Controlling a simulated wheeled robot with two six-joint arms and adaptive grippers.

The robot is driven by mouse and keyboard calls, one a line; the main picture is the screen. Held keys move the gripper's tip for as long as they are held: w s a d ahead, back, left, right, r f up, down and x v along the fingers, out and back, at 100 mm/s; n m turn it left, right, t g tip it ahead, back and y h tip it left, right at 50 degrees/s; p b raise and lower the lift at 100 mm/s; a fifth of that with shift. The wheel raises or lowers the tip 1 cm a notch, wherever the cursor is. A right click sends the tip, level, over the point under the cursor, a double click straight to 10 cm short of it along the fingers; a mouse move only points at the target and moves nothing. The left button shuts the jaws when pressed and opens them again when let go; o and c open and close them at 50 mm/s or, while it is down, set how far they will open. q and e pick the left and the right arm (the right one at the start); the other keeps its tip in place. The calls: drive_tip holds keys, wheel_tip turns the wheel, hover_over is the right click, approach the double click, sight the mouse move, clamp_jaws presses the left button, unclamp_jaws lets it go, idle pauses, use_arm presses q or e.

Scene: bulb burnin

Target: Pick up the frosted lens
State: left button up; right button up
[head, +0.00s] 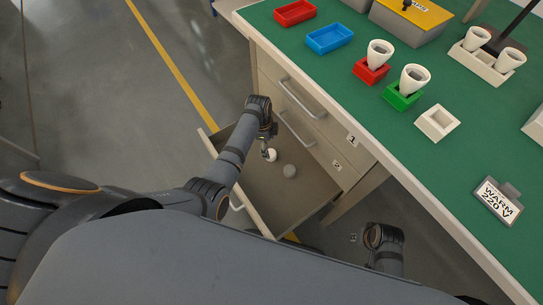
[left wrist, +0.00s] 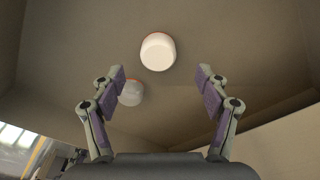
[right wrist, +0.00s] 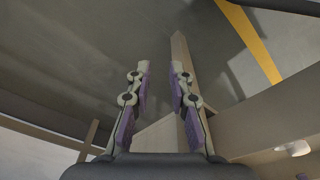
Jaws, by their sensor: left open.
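Two small lens-like caps lie in the open drawer. One is solid white with an orange rim (left wrist: 157,51) and shows bright in the head view (head: 271,156). The other is greyer and more see-through (left wrist: 131,93), and it shows as a grey lump in the head view (head: 290,171). I cannot tell for sure which is the frosted lens. My left gripper (left wrist: 160,76) is open and empty, reaching down into the drawer. The white cap lies ahead between its fingers, and the left finger partly overlaps the greyer one. My right gripper (right wrist: 160,70) is open and empty, low beside the bench.
The drawer (head: 318,200) is pulled out below the green bench top (head: 330,77); its walls surround the left gripper. A shut drawer 1 (head: 290,95) is above. The bench holds red (head: 295,12) and blue (head: 330,38) trays, lamp cups in sockets and a WARM 220 V sign (head: 497,203).

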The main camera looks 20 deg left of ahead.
sight(270, 153)
use_arm(q)
drive_tip(key=shift+f, duration=0.45)
drive_tip(key=f+b, duration=0.2)
drive_tip(key=f, duration=0.2)
drive_tip(key=shift+s+d+f+b, duration=0.1)
drive_tip(key=shift+d+b, duration=0.25)
drive_tip(key=shift+b, duration=0.05)
drive_tip(key=shift+f, duration=0.2)
drive_tip(key=c, duration=0.9)
use_arm(e)
wheel_tip(270, 153, up, 8)
drive_tip(key=a, duration=0.2)
drive_tip(key=shift+s, duration=0.25)
